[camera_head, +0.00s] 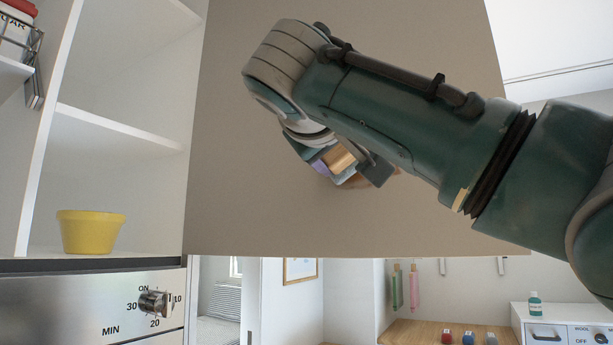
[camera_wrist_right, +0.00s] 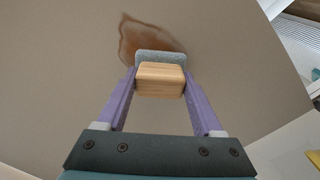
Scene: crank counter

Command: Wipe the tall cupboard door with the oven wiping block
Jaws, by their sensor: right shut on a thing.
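The tall cupboard door (camera_head: 240,190) is a large flat taupe panel that fills the middle of the head view. It also fills most of the right wrist view (camera_wrist_right: 60,80). A brown stain (camera_wrist_right: 140,35) shows on it, just beyond the block. The oven wiping block (camera_wrist_right: 160,78) has a wooden grip and a grey pad. My right gripper (camera_wrist_right: 160,85) is shut on the wooden grip, with purple fingers on both sides. The pad is at the door by the stain's lower edge; I cannot tell if it touches. In the head view my right arm partly hides the block (camera_head: 339,160). My left gripper is not in view.
Open white shelves stand at the left, with a yellow bowl (camera_head: 90,231) on one. Below is a steel panel with a knob (camera_head: 154,303). Under the door, a wooden counter (camera_head: 410,330) with small coloured things and a green bottle (camera_head: 535,304) shows farther back.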

